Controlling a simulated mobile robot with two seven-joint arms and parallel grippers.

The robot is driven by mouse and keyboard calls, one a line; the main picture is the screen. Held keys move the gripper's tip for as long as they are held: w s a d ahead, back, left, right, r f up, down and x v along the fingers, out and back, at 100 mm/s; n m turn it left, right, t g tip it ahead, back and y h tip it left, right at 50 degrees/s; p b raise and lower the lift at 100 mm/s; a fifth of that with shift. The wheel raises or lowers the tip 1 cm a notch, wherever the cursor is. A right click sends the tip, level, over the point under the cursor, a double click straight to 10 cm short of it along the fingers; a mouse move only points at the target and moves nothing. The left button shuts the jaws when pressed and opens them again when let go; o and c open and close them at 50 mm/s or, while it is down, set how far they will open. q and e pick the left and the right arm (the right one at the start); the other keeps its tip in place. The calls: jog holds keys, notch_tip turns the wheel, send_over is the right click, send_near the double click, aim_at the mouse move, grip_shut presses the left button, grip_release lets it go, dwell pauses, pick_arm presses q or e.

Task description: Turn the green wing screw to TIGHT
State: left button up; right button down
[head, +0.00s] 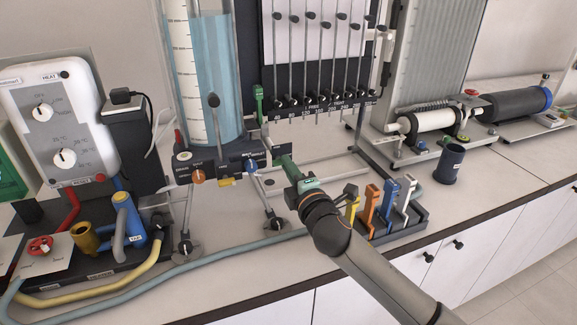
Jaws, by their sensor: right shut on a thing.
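My right gripper (287,166) reaches in from the lower right and is shut at the right end of the dark manifold block, below the rail marked FREE and TIGHT (325,104). It is closed on a green piece (284,160) that I take for the green wing screw. The fingers and wrist cover most of it, so its angle cannot be read. A small upright green tab (259,92) stands apart at the left end of the rail. My left gripper is not in view.
A rack (408,232) of yellow, orange, blue and white handles stands close to the right of my wrist. An orange knob (198,176) and a blue knob (249,165) sit left of the gripper. A grey hose (215,262) crosses the bench front. A dark cup (449,165) stands right.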

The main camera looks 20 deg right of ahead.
jog(key=shift+m, duration=0.3)
jog(key=c, duration=1)
grip_release()
jog(key=shift+o, duration=0.2)
jog(key=s+b, duration=0.1)
jog(key=s, duration=1.1)
jog(key=shift+s+d, duration=0.2)
jog(key=shift+s, duration=0.05)
